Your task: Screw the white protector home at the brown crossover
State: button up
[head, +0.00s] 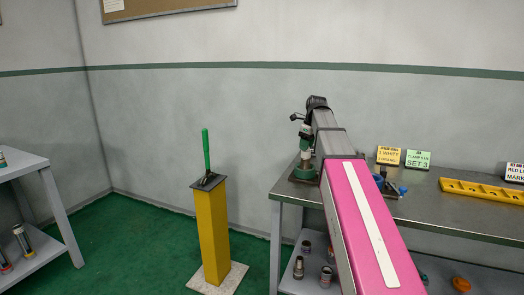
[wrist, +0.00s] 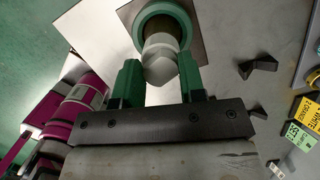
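The white protector (wrist: 160,62) shows in the wrist view as a pale, blunt-ended piece at the green ring of a vise (wrist: 137,27). My gripper (wrist: 159,66) has its green fingers on both sides of the protector, with no clear gap, so it looks shut on it. In the head view my gripper (head: 304,129) is above the green vise (head: 305,168) at the bench's left end, with a white band (head: 305,144) between them.
The metal bench (head: 440,213) carries a yellow rack (head: 482,190), a yellow card (head: 388,155) and a green card (head: 418,159). A yellow post (head: 212,232) with a green handle (head: 206,150) stands on the left. Parts lie on the lower shelf (head: 312,284). Green floor is free between.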

jog(key=c, duration=0.3)
jog(key=m, duration=0.4)
jog(key=shift+m+t+h, duration=0.3)
jog(key=shift+m+h, duration=0.1)
jog(key=m, duration=0.4)
jog(key=shift+h, duration=0.4)
jog(key=o, duration=1)
jog(key=shift+r, duration=1.1)
